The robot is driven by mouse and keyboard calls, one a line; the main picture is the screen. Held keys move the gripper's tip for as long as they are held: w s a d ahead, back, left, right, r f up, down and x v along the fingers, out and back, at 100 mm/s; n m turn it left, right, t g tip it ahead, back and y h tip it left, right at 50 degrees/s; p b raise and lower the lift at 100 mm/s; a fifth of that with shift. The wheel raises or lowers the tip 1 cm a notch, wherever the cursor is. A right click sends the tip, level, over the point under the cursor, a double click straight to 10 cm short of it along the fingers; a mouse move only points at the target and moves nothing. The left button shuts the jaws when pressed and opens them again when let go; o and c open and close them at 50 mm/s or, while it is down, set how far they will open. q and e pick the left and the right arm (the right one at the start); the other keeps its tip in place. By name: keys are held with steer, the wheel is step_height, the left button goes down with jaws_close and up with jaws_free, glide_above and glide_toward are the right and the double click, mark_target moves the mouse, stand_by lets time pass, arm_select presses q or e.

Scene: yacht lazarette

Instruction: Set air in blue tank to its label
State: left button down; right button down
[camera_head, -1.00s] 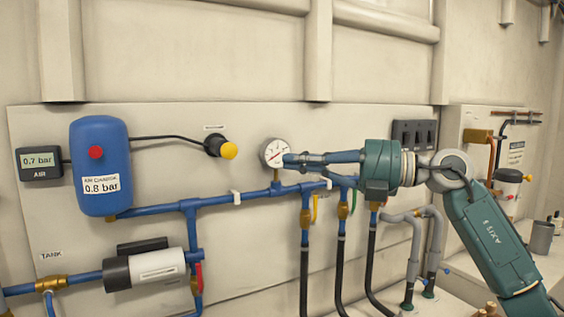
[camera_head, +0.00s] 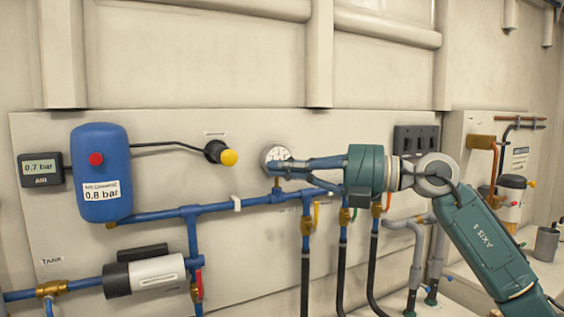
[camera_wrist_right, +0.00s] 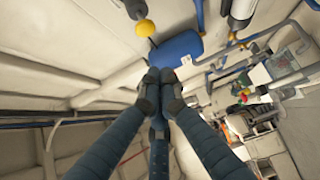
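The blue tank (camera_head: 102,148) hangs on the wall panel at the left, with a red round cap (camera_head: 96,159) on its front. Its white label (camera_head: 101,191) reads 0.8 bar. The grey AIR display (camera_head: 41,168) to its left reads 0.7 bar. A black fitting with a yellow knob (camera_head: 229,157) joins the tank by a black line. My right gripper (camera_head: 269,165) is right of the knob, apart from it, and covers part of the round gauge. In the wrist view its fingertips (camera_wrist_right: 159,88) are together with nothing visible between them; the tank (camera_wrist_right: 177,48) and yellow knob (camera_wrist_right: 145,28) lie beyond. My left gripper is not in view.
The round dial gauge (camera_head: 272,153) stands on the blue pipe (camera_head: 230,206) below. A white and black pump (camera_head: 155,273) and red valve handle (camera_head: 199,284) sit lower left. Black hoses hang below my right arm.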

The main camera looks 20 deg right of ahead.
mark_target(229, 158)
steer(key=w+a+p, duration=0.4)
steer(key=w+a, duration=0.1)
steer(key=w, duration=0.3)
steer(key=shift+w+a, duration=0.15)
steer(key=shift+w, duration=0.25)
